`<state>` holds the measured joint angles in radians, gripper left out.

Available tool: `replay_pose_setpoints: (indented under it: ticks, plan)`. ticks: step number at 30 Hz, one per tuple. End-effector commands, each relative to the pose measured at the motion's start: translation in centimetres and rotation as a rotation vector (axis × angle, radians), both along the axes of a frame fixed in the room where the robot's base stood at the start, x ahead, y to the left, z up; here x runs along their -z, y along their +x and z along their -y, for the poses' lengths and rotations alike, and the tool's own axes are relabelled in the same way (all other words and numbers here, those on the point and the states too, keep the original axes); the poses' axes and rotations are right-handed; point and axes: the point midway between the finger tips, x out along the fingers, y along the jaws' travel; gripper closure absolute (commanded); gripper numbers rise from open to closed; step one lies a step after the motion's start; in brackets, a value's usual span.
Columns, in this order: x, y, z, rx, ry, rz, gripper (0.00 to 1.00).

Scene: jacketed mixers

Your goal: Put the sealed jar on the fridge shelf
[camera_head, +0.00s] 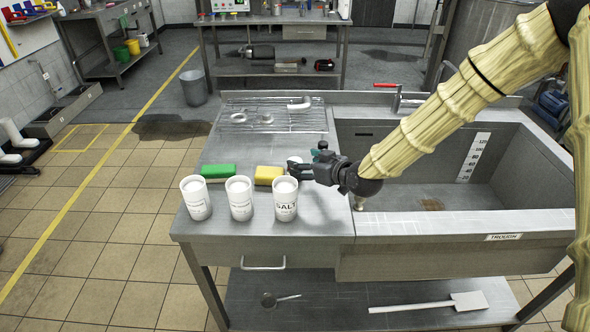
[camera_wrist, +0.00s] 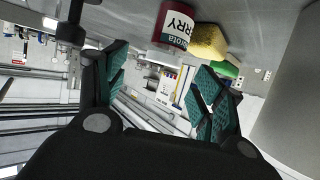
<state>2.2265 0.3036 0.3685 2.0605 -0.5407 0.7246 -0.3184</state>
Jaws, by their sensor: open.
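A jar (camera_wrist: 175,28) with a red label, partly reading "RRY", shows at the top of the wrist view, cut off by the frame edge. A pale round top (camera_head: 294,160), probably the same jar, shows at my gripper in the head view, mostly hidden. My gripper (camera_head: 312,168) is low over the steel counter left of the sink. In the wrist view my gripper (camera_wrist: 162,75) has its green-padded fingers spread, with nothing held between them. The jar appears beyond the fingers, and I cannot tell whether they touch it. I cannot make out a fridge shelf.
White cups stand along the counter's front: a left one (camera_head: 196,197), a middle one (camera_head: 239,198) and one marked SALT (camera_head: 286,198). Behind them lie a green sponge (camera_head: 218,172) and a yellow sponge (camera_head: 268,175). The sink (camera_head: 450,170) is right. Tiled floor is open left.

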Motion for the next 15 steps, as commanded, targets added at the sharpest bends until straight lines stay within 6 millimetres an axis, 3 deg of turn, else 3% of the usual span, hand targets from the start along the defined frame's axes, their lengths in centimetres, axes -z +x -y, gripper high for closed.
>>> replay_pose_setpoints:
  ticks: [15]
  plan:
    - [1.8, 2.9, -2.7, 0.002, 0.000, 0.000, 0.31]
